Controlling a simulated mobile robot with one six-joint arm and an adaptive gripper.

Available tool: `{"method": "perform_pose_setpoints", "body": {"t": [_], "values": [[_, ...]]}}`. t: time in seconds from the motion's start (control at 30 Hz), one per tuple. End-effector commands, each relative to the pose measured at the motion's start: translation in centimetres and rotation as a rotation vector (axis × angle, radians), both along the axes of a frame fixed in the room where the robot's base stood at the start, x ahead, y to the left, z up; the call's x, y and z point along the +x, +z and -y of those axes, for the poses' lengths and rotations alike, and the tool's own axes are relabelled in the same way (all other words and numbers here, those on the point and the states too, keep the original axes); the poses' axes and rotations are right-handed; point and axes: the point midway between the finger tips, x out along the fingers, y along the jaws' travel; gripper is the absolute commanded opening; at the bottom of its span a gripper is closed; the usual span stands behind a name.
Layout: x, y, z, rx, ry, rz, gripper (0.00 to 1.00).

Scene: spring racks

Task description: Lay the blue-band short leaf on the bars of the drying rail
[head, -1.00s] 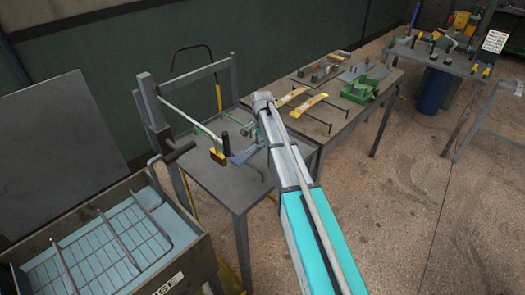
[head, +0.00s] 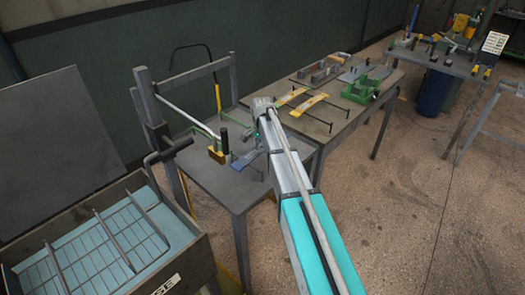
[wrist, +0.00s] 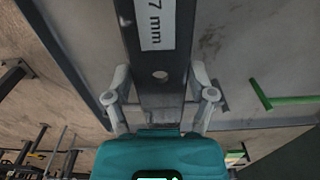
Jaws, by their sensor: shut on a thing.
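My gripper (wrist: 160,98) is shut on a dark grey flat leaf (wrist: 158,75) with a round hole and a white label ending in "7 mm". The leaf lies between the two fingers and runs out of the top of the wrist view; no blue band shows there. In the head view a bluish piece (head: 246,157), probably this leaf's end, shows beside my arm's far end, over the near table. My gripper itself is mostly hidden there. Two thin dark bars (head: 316,119), possibly the drying rail, stand on the farther table with two yellow-marked leaves (head: 309,104) across them.
A green vise-like tool (head: 365,91) is at the farther table's right. A tub (head: 190,258) with a wire rack is lower left.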

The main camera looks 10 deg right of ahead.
Motion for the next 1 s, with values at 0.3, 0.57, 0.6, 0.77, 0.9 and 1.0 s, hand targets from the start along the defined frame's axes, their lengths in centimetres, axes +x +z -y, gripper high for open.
{"method": "perform_pose_setpoints", "body": {"t": [0.3, 0.57, 0.6, 0.77, 0.9, 1.0], "values": [[0.0, -0.2, 0.0, 0.0, 0.0, 0.0, 0.1], [0.0, -0.6, -0.1, 0.0, 0.001, 0.0, 0.1], [0.0, -0.6, 0.0, 0.0, 0.001, 0.0, 0.1], [0.0, -0.9, -0.1, 0.0, 0.001, 0.0, 0.1], [0.0, -1.2, -0.1, 0.0, 0.001, 0.0, 0.1], [0.0, -1.2, -0.1, 0.0, 0.001, 0.0, 0.82]]}}
